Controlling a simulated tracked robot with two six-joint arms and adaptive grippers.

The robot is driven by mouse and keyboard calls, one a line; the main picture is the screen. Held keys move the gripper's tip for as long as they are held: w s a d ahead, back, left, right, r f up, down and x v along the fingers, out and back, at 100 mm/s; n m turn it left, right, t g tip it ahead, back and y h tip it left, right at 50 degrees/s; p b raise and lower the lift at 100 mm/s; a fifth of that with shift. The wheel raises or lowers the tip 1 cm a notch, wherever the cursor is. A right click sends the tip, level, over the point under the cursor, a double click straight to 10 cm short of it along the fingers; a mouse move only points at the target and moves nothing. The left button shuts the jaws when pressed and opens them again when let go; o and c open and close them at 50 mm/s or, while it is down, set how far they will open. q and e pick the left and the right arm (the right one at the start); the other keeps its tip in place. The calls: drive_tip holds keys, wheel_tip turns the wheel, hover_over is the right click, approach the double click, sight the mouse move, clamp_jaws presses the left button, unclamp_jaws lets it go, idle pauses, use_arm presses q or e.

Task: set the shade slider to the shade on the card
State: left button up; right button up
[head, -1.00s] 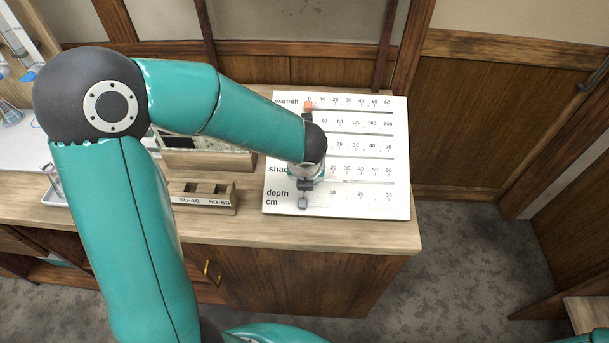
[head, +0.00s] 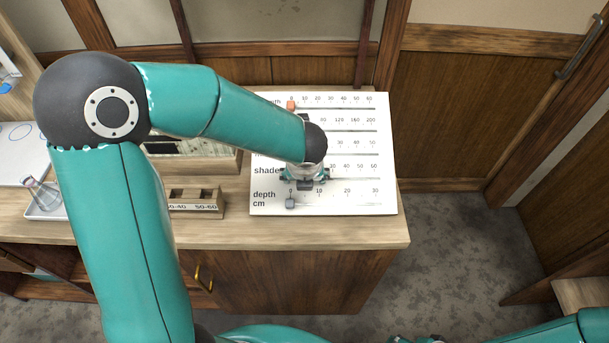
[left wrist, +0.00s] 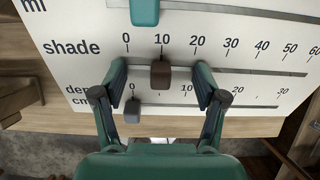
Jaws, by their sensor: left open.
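The white slider board (head: 385,205) stands on the bench. The shade slider's dark brown knob (left wrist: 161,75) sits at about 10 on the shade scale, just under that number in the left wrist view. My left gripper (left wrist: 161,72) is open, one finger on each side of this knob with a gap on both sides. In the head view my left gripper (head: 304,177) is over the shade row, and my arm covers part of the board. No card with a shade can be made out. Only a bit of my right gripper (head: 416,340) shows at the bottom edge.
A teal knob (left wrist: 145,12) is on the row above shade. A grey knob (left wrist: 132,107) is at 0 on the depth row below. An orange knob (head: 291,105) is at 0 on the warmth row. A wooden rack (head: 195,200) stands left of the board.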

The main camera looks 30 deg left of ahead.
use_arm(q)
drive_tip(key=shift+r, duration=0.1)
idle(0.5)
drive_tip(key=p+v, duration=0.5)
drive_tip(key=v, duration=0.2)
drive_tip(key=shift+s, duration=0.1)
idle(0.6)
